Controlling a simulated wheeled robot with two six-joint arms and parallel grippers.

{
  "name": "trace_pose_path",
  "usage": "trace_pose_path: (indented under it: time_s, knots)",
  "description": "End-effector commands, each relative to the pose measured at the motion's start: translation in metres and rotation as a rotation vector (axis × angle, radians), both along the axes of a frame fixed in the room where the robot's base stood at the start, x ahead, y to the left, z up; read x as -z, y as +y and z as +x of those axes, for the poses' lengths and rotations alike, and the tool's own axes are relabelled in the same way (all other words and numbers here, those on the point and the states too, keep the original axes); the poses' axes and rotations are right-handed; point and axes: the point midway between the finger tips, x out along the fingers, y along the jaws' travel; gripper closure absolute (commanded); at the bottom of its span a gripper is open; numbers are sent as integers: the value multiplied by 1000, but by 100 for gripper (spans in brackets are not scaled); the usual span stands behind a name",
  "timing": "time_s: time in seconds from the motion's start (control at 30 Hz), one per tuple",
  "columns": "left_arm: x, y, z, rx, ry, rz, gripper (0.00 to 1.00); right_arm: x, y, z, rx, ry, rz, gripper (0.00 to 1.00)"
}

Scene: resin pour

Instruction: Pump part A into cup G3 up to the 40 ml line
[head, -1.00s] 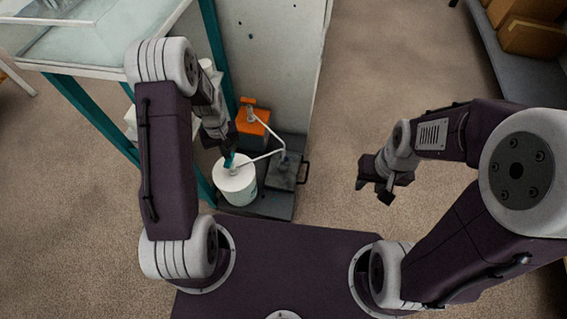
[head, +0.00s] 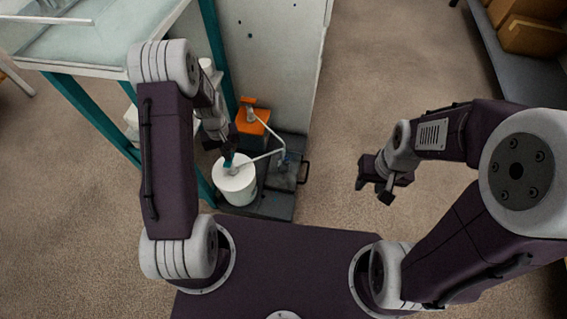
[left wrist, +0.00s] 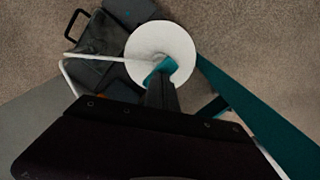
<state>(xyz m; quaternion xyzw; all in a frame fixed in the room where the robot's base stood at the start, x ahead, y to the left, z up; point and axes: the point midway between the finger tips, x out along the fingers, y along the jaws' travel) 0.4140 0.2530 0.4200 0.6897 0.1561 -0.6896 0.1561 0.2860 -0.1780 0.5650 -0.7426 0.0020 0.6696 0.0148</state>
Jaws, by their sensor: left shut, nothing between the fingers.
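A white round container (head: 236,187) with a teal pump head (head: 228,162) stands on a dark tray at the foot of the grey cabinet. Its white spout runs right. My left gripper (head: 229,152) is shut and empty, with its tips right at the pump head. In the left wrist view the fingers (left wrist: 160,84) overlap the teal head (left wrist: 161,68) above the white container (left wrist: 170,40); I cannot tell if they touch. A faint clear shape, perhaps a cup (head: 283,158), is under the spout's end; no label or level is readable. My right gripper (head: 374,188) hangs empty over the floor.
An orange container (head: 250,123) with an orange pump and its own white spout stands behind the white one. The tray (head: 272,205) has a black handle (head: 304,172) on its right. Teal bench legs (head: 92,118) are close on the left. Floor right of the tray is clear.

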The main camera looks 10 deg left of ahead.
Motion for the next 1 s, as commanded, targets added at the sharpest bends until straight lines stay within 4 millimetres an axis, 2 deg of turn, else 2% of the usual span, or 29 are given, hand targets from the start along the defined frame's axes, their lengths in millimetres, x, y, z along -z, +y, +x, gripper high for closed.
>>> trace_pose_path:
  time_s: [0.17,0.67,0.87,1.0]
  knots:
    - [2,0,0,0,0,0,100,1,0,0,0,0,0,64]
    - [29,0,-1,0,2,-1,100,17,0,0,0,0,0,64]
    - [24,0,-1,0,2,-1,100,12,0,0,0,0,0,64]
    - [7,0,-1,0,2,-1,100,-4,0,0,0,0,0,64]
